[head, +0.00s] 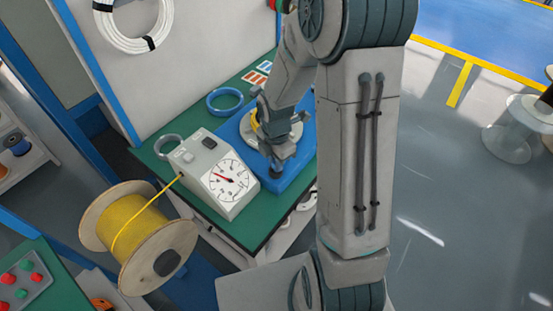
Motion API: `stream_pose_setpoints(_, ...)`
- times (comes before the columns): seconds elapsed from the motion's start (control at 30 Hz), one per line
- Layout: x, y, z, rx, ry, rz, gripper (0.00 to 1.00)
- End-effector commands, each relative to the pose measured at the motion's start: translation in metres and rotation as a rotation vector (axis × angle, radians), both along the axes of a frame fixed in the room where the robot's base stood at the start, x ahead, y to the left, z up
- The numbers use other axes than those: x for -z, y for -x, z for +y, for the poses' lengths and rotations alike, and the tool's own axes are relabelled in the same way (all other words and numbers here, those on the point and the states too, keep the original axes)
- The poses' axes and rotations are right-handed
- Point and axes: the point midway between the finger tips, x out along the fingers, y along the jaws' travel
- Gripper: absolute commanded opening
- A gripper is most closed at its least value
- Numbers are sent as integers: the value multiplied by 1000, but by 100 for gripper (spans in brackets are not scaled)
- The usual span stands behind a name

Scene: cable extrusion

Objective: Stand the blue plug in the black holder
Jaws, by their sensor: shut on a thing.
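My gripper (276,165) points down over the blue base (302,172) on the green-topped bench, just right of the grey gauge box. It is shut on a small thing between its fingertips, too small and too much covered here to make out. I cannot pick out the blue plug for sure. The black holder does not show clearly either; my gripper and arm cover part of the blue base.
The grey gauge box (222,180) stands close left of my gripper. A blue ring (225,101) and a grey ring (168,147) lie on the green bench top (256,232). A yellow cable spool (138,236) stands at the front left.

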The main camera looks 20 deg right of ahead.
Motion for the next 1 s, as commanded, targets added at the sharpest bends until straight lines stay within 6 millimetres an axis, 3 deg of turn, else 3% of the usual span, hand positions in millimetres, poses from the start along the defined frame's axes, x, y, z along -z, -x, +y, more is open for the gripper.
stream_pose_setpoints(0.73, 7, 0, 0, 0, 0, 0, 6)
stream_pose_setpoints(0.77, 7, 0, 0, 0, 0, 0, 24)
stream_pose_setpoints(0.83, 7, 0, 0, 0, 0, 0, 43)
stream_pose_setpoints(1.0, 7, 0, 0, 0, 0, 0, 44)
